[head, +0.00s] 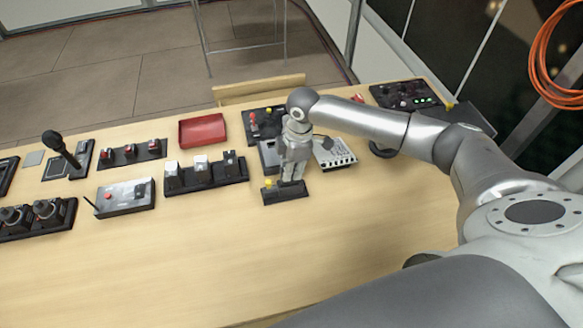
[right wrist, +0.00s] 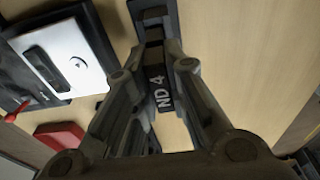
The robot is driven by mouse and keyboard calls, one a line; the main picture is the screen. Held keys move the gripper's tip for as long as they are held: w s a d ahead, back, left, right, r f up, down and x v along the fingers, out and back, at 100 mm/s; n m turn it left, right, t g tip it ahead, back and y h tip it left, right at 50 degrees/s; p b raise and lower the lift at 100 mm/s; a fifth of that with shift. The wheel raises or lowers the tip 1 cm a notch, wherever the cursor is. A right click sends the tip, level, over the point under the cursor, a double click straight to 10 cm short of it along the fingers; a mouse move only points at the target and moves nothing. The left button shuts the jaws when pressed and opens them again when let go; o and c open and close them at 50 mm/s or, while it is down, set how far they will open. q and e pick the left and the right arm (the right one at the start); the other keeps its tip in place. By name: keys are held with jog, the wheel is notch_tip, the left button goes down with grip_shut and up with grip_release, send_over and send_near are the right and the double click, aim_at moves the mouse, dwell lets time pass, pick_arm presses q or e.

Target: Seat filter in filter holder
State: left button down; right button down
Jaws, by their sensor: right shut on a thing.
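My right gripper (head: 291,181) points down over a low black base with a yellow part (head: 270,185), at the middle of the table. In the right wrist view, its fingers (right wrist: 155,55) are shut on a thin dark piece, the filter (right wrist: 164,98), marked "ND 4". A dark frame (right wrist: 135,12) lies just beyond the fingertips. It may be the filter holder; I cannot tell whether the filter touches it or sits in it. In the head view the fingers hide the filter. My left gripper is not in view.
A black unit with several upright parts (head: 207,180) stands left of my gripper. A red tray (head: 203,130), a grey device (head: 269,152) and a mixer panel (head: 334,152) lie behind it. The table's front (head: 230,260) is clear.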

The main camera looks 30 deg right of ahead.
jog(key=shift+f+b, duration=0.75)
jog(key=shift+f, duration=0.9)
jog(key=c, duration=1.4)
grip_release()
jog(key=shift+o, duration=0.2)
jog(key=shift+r, duration=0.25)
jog(key=r, duration=0.3)
jog(key=d+r, duration=0.1)
jog(key=r, duration=0.7)
jog(key=shift+s+d+r, duration=0.15)
jog(key=shift+r, duration=0.1)
jog(key=shift+s+f, duration=0.1)
